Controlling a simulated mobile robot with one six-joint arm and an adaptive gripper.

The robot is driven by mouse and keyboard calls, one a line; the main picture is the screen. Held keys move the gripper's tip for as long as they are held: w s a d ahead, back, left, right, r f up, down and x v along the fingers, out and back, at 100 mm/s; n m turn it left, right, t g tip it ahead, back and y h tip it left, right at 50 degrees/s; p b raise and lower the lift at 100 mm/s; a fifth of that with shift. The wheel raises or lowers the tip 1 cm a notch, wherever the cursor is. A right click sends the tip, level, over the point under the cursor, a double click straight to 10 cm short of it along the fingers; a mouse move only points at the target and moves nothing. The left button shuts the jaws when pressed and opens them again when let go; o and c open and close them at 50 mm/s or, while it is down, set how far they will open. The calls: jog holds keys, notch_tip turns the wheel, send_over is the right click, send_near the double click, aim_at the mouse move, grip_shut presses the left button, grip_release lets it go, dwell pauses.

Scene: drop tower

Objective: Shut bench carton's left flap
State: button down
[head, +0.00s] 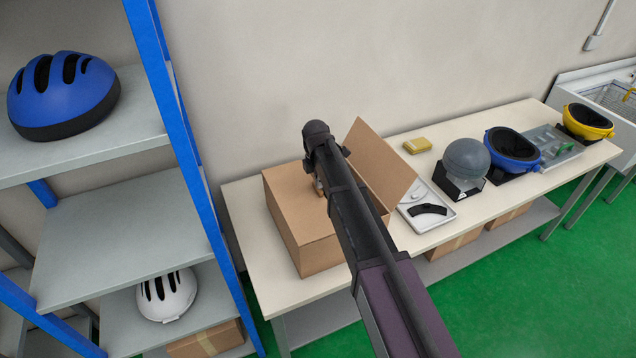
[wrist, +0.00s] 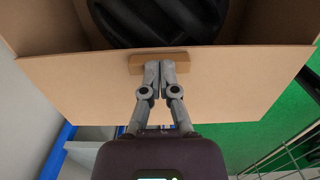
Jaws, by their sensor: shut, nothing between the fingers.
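The open carton (head: 318,258) stands on the left end of the bench. Its right flap (head: 382,165) is raised and leans outward. Its left flap (head: 288,195) shows as a brown panel at the left of the top; its exact angle is hard to tell. In the wrist view the left flap (wrist: 95,90) carries a small brown tab (wrist: 178,57) near its edge. My gripper (wrist: 158,66) is shut, with its fingertips at the tab, apparently touching it. A black object (wrist: 160,20) lies inside the carton. My gripper (head: 318,184) is partly hidden by my arm in the head view.
A blue-posted shelf (head: 185,150) with helmets stands close on the left. Right of the carton, the bench (head: 520,120) holds a white tray (head: 446,216), a yellow box (head: 417,145), a grey dome (head: 466,160) and helmets. The wall is behind.

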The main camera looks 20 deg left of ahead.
jog(key=shift+s+d+f, duration=0.25)
jog(key=shift+s+d, duration=0.05)
jog(key=shift+s, duration=0.05)
jog(key=shift+w, duration=0.2)
jog(key=shift+w+a+r+p, duration=0.1)
jog(key=shift+w+r+p, duration=0.1)
jog(key=shift+r+p, duration=0.95)
jog(key=shift+s+r+p, duration=0.15)
jog(key=shift+r+p, duration=0.4)
jog(key=shift+p, duration=0.05)
jog(key=shift+s+r+p, duration=0.15)
jog(key=shift+r+p, duration=0.35)
jog(key=shift+p, duration=0.05)
notch_tip(320, 180, up, 10)
jog(key=p, duration=1)
